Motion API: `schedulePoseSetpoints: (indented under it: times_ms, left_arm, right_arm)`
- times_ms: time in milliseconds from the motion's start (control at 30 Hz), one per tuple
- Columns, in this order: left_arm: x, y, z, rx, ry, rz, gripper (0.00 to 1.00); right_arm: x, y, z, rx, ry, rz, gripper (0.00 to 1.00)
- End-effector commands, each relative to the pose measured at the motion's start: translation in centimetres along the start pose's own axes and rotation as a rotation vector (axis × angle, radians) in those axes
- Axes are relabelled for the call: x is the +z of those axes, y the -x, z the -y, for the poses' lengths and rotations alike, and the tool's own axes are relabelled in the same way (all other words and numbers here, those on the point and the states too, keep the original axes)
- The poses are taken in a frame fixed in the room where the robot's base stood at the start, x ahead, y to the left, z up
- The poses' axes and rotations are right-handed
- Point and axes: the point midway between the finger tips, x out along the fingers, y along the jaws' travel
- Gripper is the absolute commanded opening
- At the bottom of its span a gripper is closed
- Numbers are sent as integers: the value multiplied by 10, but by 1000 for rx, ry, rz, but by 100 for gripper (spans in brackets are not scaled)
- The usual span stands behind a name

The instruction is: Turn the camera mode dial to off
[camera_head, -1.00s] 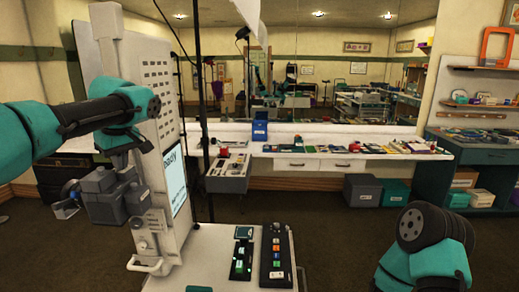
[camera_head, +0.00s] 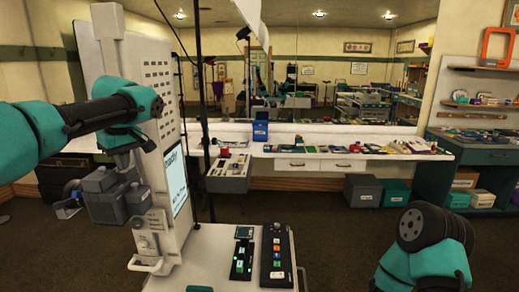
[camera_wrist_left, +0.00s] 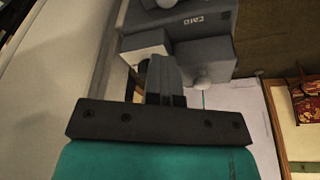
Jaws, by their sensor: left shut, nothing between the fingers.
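A booth cabinet (camera_head: 158,90) stands at the left with a lit screen (camera_head: 176,185) on its face. A dark grey camera (camera_head: 103,200) with its lens at the left sits in front of the cabinet. My left gripper (camera_head: 141,200) is shut and empty, pointing down beside the camera, partly merging with it in the picture. In the left wrist view the shut fingers (camera_wrist_left: 165,70) are close to grey camera housing (camera_wrist_left: 205,50); contact is unclear. My right gripper is out of view.
A white shelf (camera_head: 215,275) below the cabinet holds a black button panel (camera_head: 277,255) and a small device with green lights (camera_head: 242,258). A handle (camera_head: 145,264) juts from the cabinet front. A long counter (camera_head: 330,150) with props runs behind.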

Motion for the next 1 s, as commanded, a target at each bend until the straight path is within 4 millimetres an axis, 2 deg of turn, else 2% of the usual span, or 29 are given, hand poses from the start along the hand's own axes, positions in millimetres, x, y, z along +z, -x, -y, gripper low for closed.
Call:
schedulePoseSetpoints:
  times_ms: [33, 533, 1000]
  left_arm:
    - [5, -10, -7, -9, -11, 13, 0]
    - [3, -10, -18, -6, -12, 12, 0]
    - [1, -10, -20, -5, -11, 10, 0]
  right_arm:
    - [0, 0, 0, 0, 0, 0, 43]
    - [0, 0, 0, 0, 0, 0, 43]
    - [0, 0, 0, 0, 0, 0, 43]
